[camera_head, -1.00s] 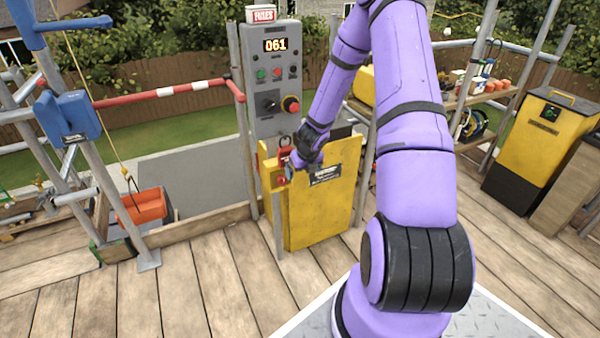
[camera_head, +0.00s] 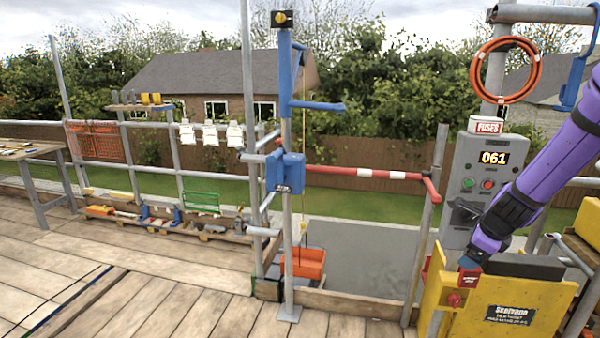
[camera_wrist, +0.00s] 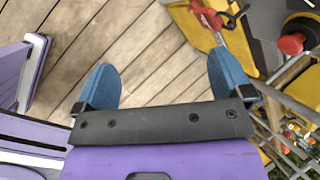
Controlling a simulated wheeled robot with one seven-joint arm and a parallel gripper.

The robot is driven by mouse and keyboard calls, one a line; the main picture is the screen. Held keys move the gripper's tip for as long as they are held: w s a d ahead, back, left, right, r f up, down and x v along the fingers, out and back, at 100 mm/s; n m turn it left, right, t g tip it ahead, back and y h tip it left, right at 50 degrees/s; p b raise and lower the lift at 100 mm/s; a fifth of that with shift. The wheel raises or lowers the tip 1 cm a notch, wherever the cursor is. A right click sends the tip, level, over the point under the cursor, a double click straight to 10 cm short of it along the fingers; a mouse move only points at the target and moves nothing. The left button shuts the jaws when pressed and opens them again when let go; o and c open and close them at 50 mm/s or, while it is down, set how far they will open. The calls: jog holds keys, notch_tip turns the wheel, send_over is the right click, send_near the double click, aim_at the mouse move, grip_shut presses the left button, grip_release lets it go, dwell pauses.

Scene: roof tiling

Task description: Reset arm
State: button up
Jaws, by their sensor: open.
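My arm (camera_head: 545,175) is purple and reaches in from the right edge of the head view, bent downward. My gripper (camera_head: 470,262) is at its lower end, in front of the yellow Skelvane gate (camera_head: 510,305) and close to the red latch part on it. In the wrist view my gripper (camera_wrist: 165,88) has its two blue fingers wide apart, with only wooden decking between them. Whether a finger touches the latch cannot be told.
A grey control box (camera_head: 485,180) reading 061 stands behind the gate. An orange tub (camera_head: 305,263) hangs there.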

jog(key=s+a+r+n, duration=0.5)
jog(key=s+r+n, duration=0.1)
jog(key=r+n, duration=0.15)
jog(key=s+a+r+n, duration=0.5)
jog(key=a+r+n, duration=0.1)
jog(key=r, duration=0.2)
jog(key=s+a+r+n, duration=0.1)
jog(key=s+r+n, duration=0.2)
jog(key=s+n, duration=0.3)
jog(key=s+a+r+n, duration=0.1)
jog(key=s+r+n, duration=0.3)
jog(key=s, duration=0.9)
jog(key=n, duration=0.2)
jog(key=shift+a+r+n, duration=0.15)
jog(key=shift+a+n, duration=0.1)
jog(key=shift+n, duration=0.1)
